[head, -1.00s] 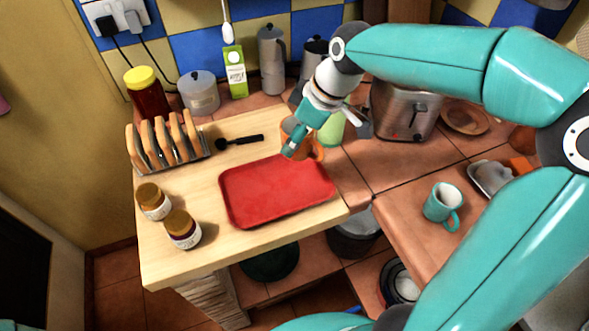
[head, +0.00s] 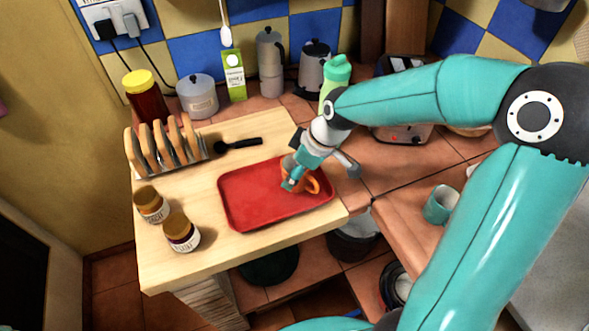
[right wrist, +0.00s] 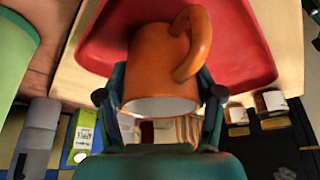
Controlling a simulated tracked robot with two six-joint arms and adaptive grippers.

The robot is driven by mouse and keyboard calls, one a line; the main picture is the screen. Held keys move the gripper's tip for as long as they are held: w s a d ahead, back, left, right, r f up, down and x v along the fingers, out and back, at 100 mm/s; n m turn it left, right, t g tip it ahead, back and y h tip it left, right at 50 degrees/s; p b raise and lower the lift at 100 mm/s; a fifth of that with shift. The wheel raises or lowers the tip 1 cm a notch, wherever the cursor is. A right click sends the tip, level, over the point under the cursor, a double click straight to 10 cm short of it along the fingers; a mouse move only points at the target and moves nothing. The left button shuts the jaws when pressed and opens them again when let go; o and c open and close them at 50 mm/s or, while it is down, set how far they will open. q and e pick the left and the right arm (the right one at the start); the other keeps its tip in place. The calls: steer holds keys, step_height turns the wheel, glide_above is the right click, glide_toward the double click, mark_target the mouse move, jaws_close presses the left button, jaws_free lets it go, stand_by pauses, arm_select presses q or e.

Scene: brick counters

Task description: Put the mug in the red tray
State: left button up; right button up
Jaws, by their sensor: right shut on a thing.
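My right gripper (head: 291,183) is shut on an orange mug (head: 304,180), over the right part of the red tray (head: 250,197). In the right wrist view the mug (right wrist: 158,68) sits between the two fingers (right wrist: 162,98), its handle to the upper right and the red tray (right wrist: 240,45) behind it. I cannot tell whether the mug touches the tray floor. The rest of the tray is empty. My left gripper is not in view.
The tray lies on a wooden board (head: 190,225). A toast rack (head: 165,150), two jars (head: 180,232) and a dark spoon (head: 238,144) are left of it. A green bottle (head: 336,80) stands behind. A teal mug (head: 438,204) stands on the right counter.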

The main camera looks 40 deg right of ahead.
steer(key=shift+f, duration=0.1)
steer(key=o, duration=1.3)
steer(key=shift+r, duration=0.25)
steer(key=v, duration=1.1)
steer(key=shift+s+d+r, duration=0.1)
steer(key=shift+s+r, duration=0.05)
steer(key=shift+r, duration=0.2)
